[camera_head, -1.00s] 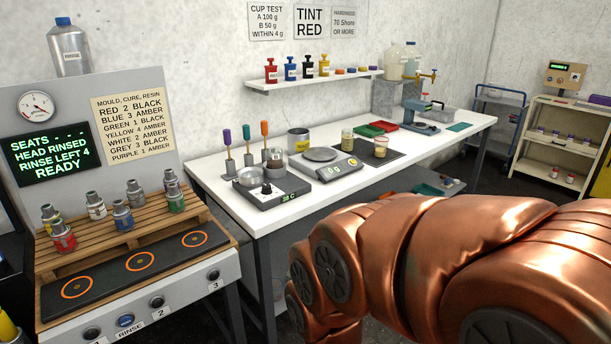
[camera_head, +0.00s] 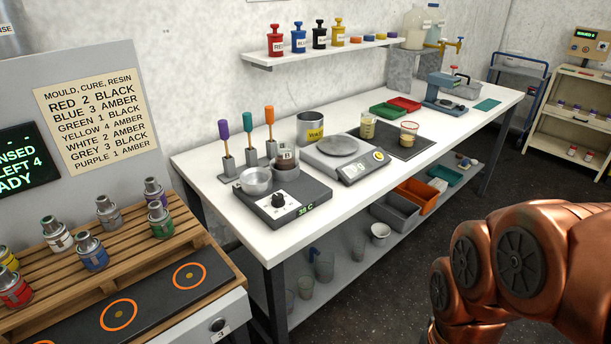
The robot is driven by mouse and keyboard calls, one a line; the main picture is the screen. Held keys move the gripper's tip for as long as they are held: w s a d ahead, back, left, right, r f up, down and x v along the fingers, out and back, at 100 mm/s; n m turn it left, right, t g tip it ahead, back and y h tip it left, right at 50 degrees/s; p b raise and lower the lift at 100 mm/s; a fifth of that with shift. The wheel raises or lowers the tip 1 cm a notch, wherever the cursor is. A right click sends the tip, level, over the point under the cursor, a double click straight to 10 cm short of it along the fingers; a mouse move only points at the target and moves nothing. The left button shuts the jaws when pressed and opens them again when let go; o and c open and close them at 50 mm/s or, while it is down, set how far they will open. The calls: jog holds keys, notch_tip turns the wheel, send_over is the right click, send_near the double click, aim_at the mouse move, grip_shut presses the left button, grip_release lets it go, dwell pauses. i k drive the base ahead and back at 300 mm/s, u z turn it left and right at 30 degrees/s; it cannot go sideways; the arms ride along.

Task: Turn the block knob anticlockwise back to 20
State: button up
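The dark block (camera_head: 290,202) sits at the near left end of the white bench. Its knob (camera_head: 278,199) is black on a white dial on the front face; the exact pointer position is too small to read. The green display (camera_head: 305,210) beside the knob seems to read 38 C. A metal bowl (camera_head: 256,182) and a dark cup (camera_head: 286,168) stand on top of the block. My copper arm fills the lower right, apart from the block. My gripper is out of view.
A scale (camera_head: 345,165) stands close to the right of the block, with a metal tin (camera_head: 310,126) behind. Tools with coloured handles (camera_head: 247,137) stand behind the block. A pallet of bottles (camera_head: 110,245) is at left. Open floor (camera_head: 400,285) lies before the bench.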

aim_at(277, 200)
jog(key=u, duration=0.15)
jog(key=i, duration=0.65)
jog(key=u, duration=0.9)
jog(key=i, duration=0.4)
jog(key=u, duration=0.45)
